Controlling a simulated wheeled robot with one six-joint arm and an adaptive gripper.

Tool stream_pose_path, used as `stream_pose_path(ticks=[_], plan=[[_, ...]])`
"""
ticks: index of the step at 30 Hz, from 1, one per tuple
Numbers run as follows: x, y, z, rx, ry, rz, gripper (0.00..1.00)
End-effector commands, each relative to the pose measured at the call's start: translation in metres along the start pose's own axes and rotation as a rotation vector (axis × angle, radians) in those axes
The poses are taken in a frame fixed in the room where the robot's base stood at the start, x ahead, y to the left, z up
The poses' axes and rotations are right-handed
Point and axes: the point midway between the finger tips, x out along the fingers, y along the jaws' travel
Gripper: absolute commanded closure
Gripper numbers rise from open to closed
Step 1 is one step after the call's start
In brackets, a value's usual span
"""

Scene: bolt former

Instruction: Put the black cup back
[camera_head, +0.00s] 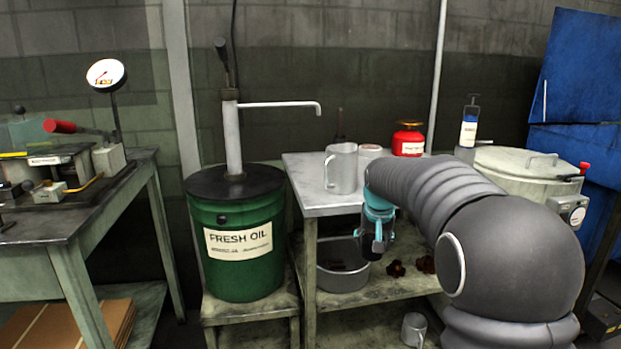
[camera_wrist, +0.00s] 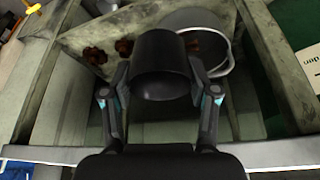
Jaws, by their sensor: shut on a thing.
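The black cup (camera_wrist: 160,68) sits between the two fingers of my gripper (camera_wrist: 160,90) in the wrist view, its round end facing the camera. My gripper is shut on it. In the head view my gripper (camera_head: 376,238) hangs in front of the metal table's front edge, above the lower shelf. The black cup (camera_head: 371,247) shows there only as a small dark shape at the fingers, partly hidden by them.
A grey basin (camera_head: 343,278) and dark red pieces (camera_head: 396,268) are on the lower shelf (camera_head: 385,312). A metal jug (camera_head: 341,168) and a red can (camera_head: 408,140) stand on the tabletop (camera_head: 312,190). The green oil drum (camera_head: 236,268) is at left.

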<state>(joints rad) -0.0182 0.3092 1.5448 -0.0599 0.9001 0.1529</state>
Motion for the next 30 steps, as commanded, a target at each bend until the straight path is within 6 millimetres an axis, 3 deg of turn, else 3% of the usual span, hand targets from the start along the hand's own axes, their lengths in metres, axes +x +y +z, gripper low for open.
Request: stream_pose_path(ticks=[1, 6, 12, 18, 23, 30], plan=[[0.029, -0.002, 0.015, -0.037, -0.012, -0.015, 0.75], [0.1, -0.005, 0.066, -0.12, -0.01, -0.048, 0.75], [0.159, 0.001, 0.133, -0.12, -0.008, -0.049, 0.75], [0.188, 0.007, 0.182, -0.104, -0.003, -0.042, 0.75], [0.205, 0.011, 0.201, -0.1, -0.002, -0.04, 0.75], [0.234, 0.015, 0.251, -0.098, -0.004, -0.041, 0.75]])
